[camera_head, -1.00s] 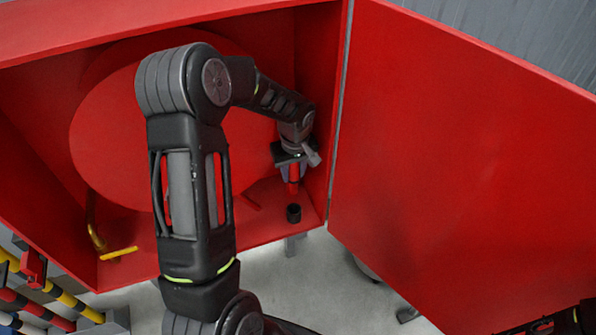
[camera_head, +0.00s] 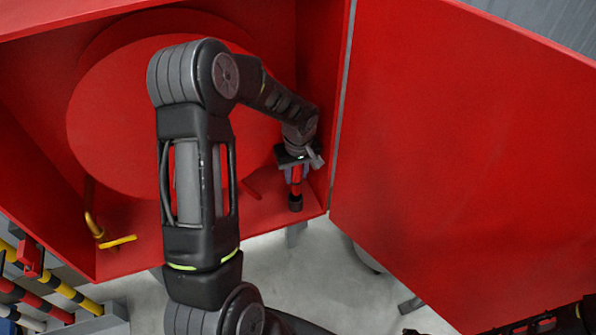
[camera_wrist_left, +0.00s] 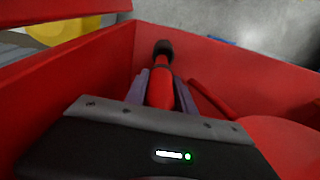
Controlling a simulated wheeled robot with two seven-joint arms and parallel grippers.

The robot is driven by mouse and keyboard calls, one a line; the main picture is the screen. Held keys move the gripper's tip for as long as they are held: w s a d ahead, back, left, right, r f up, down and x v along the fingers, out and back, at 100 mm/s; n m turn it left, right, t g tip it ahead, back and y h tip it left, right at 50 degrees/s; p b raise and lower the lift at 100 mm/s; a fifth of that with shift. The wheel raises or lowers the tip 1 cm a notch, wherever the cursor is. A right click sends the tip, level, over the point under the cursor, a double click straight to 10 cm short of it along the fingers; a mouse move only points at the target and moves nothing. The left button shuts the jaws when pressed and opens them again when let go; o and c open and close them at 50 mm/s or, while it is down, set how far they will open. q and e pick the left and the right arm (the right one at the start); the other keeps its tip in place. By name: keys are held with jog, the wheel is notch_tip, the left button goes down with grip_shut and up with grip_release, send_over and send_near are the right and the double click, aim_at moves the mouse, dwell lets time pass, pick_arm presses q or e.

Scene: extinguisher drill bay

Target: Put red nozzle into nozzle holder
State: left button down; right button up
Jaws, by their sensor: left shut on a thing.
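The red nozzle (camera_head: 296,174) is upright inside the red cabinet near its right wall. My left gripper (camera_head: 295,168) is shut on it, and its fingers sit either side of the nozzle (camera_wrist_left: 160,88) in the left wrist view. The black nozzle holder (camera_head: 295,203) is on the cabinet floor by the front right corner, directly under the nozzle. The nozzle's lower end meets or overlaps the holder in view; I cannot tell how far it is inside. In the left wrist view the black holder (camera_wrist_left: 163,48) shows at the nozzle's far end. My right arm shows only partly at the lower right edge.
The cabinet (camera_head: 60,275) holds a big red reel disc (camera_head: 120,130) behind my left arm. A yellow-handled valve (camera_head: 118,242) is at its left. The open red door (camera_head: 450,160) stands close on the right. Striped bars (camera_head: 45,300) are at lower left.

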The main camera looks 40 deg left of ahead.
aim_at(295, 188)
pick_arm(q)
jog(key=shift+s+b, duration=0.1)
jog(key=shift+b, duration=0.45)
dwell(1.0)
dwell(0.4)
jog(key=shift+f+b, duration=3.2)
jog(key=shift+f, duration=0.1)
jog(key=c, duration=1)
grip_release()
jog(key=shift+r, duration=0.1)
jog(key=shift+o, duration=0.2)
jog(key=r, duration=0.5)
jog(key=d+r, duration=0.1)
jog(key=r, duration=0.2)
jog(key=shift+s, duration=0.2)
jog(key=shift+d+f, duration=0.1)
jog(key=shift+d, duration=0.05)
